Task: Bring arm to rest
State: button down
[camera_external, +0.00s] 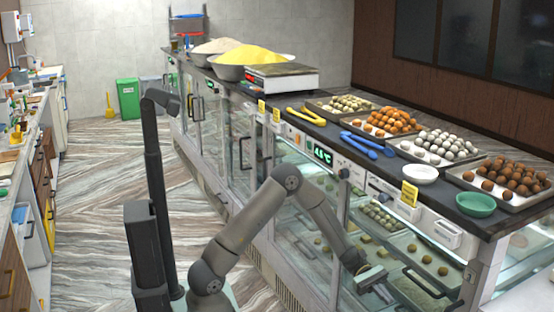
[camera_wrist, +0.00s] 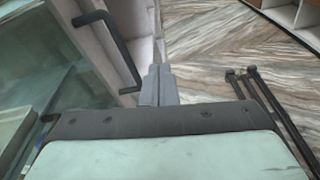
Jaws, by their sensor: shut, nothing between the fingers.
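My gripper (camera_external: 372,281) is low in front of the glass display counter (camera_external: 300,195), at the lower right of the external view. My arm bends up from its base and then down to it. In the wrist view my gripper (camera_wrist: 158,72) shows its two fingers closed together, with nothing between them. A dark door handle (camera_wrist: 122,50) of the counter is just left of the fingers in the wrist view. I cannot tell whether they touch.
Marble-patterned floor (camera_external: 95,200) is open at left. A green bin (camera_external: 129,98) stands at the back.

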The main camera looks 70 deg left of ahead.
jog(key=s+a+r+m+g+y+p, duration=0.1)
jog(key=s+a+r+m+g+y, duration=0.2)
jog(key=s, duration=0.4)
jog(key=s+a+r+m+g+y+p, duration=0.1)
jog(key=s+r+m+y, duration=0.15)
jog(key=s+m, duration=0.35)
jog(key=s+a+r+m+t+y+p, duration=0.1)
jog(key=s+a+m+y, duration=0.3)
jog(key=s+a, duration=0.4)
jog(key=s+a+r+m+y+p, duration=0.1)
jog(key=s+a+r+m+y, duration=0.3)
jog(key=s+a+y, duration=0.2)
jog(key=s+a, duration=0.2)
jog(key=shift+s+t, duration=0.3)
jog(key=shift+t, duration=0.1)
jog(key=shift+y, duration=0.25)
dwell(4.4)
